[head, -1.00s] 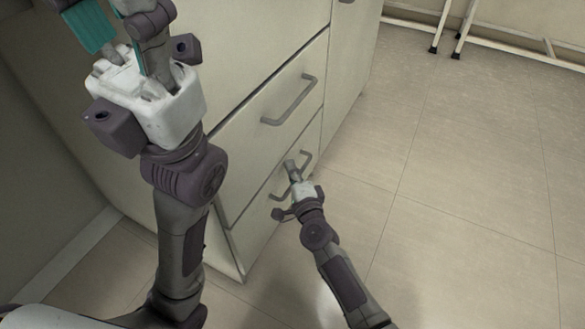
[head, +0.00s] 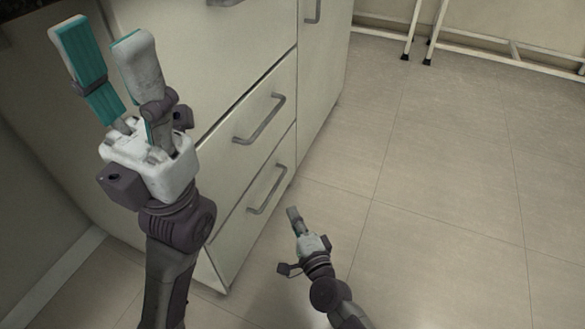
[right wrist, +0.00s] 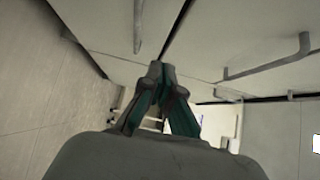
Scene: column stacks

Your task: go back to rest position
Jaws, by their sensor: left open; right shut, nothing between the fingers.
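My left gripper (head: 102,52) is at the upper left of the head view, in front of the cabinet, with its two teal-padded fingers apart and nothing between them. My right gripper (head: 293,213) is low at the centre of the head view, just right of the bottom drawer handle (head: 267,190) and apart from it. In the right wrist view the right gripper's fingertips (right wrist: 156,68) meet and hold nothing.
The white cabinet (head: 235,160) has drawers with grey bar handles, including a middle handle (head: 260,119). Its drawers look closed. Tiled floor (head: 450,180) is open to the right. A white metal frame (head: 470,50) with black feet stands at the back right.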

